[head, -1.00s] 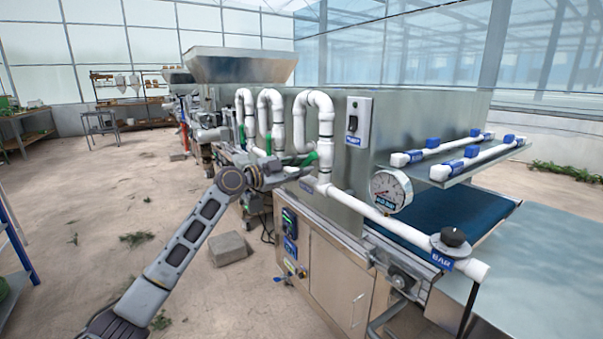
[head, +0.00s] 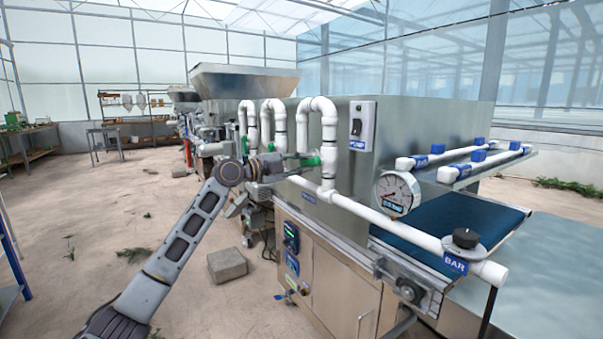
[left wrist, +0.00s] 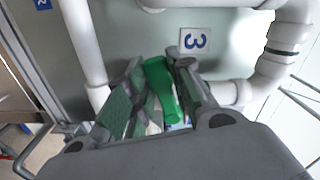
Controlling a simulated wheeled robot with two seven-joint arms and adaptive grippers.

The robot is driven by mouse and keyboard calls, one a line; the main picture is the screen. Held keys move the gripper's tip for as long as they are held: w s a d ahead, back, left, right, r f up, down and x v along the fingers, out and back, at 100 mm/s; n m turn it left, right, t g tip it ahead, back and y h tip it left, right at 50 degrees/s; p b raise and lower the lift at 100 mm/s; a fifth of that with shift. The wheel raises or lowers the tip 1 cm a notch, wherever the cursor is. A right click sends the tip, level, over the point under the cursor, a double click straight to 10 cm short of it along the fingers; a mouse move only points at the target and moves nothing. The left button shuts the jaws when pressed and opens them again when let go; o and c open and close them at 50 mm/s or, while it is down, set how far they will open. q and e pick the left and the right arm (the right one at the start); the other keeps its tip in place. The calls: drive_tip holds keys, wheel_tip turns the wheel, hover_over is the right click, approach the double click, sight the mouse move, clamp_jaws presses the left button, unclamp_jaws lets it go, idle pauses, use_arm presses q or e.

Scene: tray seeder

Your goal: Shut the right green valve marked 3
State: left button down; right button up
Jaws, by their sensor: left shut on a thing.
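The green valve handle at the 3 label (left wrist: 194,40) lies between my left fingers in the left wrist view (left wrist: 162,90). In the head view the green handle (head: 311,161) shows at the tip of my left gripper (head: 293,163), beside the nearest white looped pipe (head: 328,130). My left gripper also fills the lower part of the left wrist view (left wrist: 160,100), its fingers on both sides of the handle. It is shut on the handle. The handle's pivot is partly hidden by the fingers. My right gripper is not in view.
A pressure gauge (head: 398,193) and a black knob (head: 466,238) marked BAR sit on the white pipe to the right. A switch box (head: 361,125) is on the machine wall. A concrete block (head: 227,264) lies on the floor, with open floor to the left.

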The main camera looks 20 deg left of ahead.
use_arm(q)
drive_tip(key=shift+r+m, duration=0.3)
drive_tip(key=shift+m, duration=0.5)
drive_tip(key=shift+r+m, duration=0.35)
drive_tip(key=shift+m, duration=0.35)
drive_tip(key=c, duration=1.3)
unclamp_jaws()
drive_tip(key=shift+r, duration=0.1)
drive_tip(key=shift+o, duration=0.2)
drive_tip(key=shift+a, duration=0.15)
drive_tip(key=v, duration=1.1)
drive_tip(key=shift+s+a, duration=0.2)
drive_tip(key=shift+s, duration=0.15)
